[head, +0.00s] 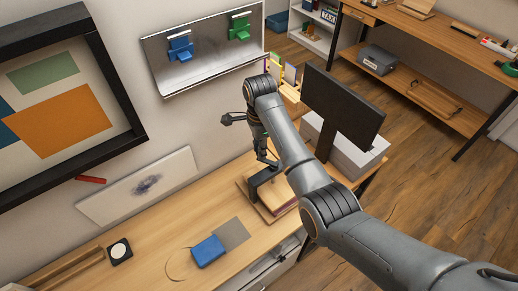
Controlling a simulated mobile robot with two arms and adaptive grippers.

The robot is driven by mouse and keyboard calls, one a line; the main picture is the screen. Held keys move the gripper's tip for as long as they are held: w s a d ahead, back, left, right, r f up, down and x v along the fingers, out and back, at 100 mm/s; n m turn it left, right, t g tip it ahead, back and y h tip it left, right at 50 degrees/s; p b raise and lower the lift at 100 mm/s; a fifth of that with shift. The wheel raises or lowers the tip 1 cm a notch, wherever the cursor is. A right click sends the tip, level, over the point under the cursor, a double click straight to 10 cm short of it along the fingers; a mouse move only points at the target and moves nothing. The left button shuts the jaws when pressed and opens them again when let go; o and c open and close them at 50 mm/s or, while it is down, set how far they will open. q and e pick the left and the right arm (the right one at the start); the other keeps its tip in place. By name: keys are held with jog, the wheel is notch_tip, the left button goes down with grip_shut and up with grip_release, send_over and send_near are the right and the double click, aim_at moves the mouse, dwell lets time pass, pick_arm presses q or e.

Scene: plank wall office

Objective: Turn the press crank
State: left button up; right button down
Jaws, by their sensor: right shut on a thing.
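The press stands on the wooden desk (165,215), with a dark metal frame (256,179) over a base of stacked wooden boards (262,208). My right arm reaches across from the lower right, over the right part of the press. My right gripper (263,153) points down just above the press frame. It is shut on the press crank, which is mostly hidden behind the fingers and small in the picture. How far the crank is turned cannot be told. My left gripper is out of view.
A dark monitor (343,105) stands right of the press, close to my right arm, in front of a white box (368,160). A blue block (208,251) and a black coaster-like square (119,251) lie on the desk. The desk left of the press is mostly clear.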

jog(key=shift+w+d+r, duration=0.1)
jog(key=shift+w, duration=0.05)
dwell(0.3)
jog(key=c, duration=1.1)
grip_release()
jog(key=shift+c, duration=0.2)
notch_tip(320, 180, up, 7)
jog(key=shift+r, duration=0.2)
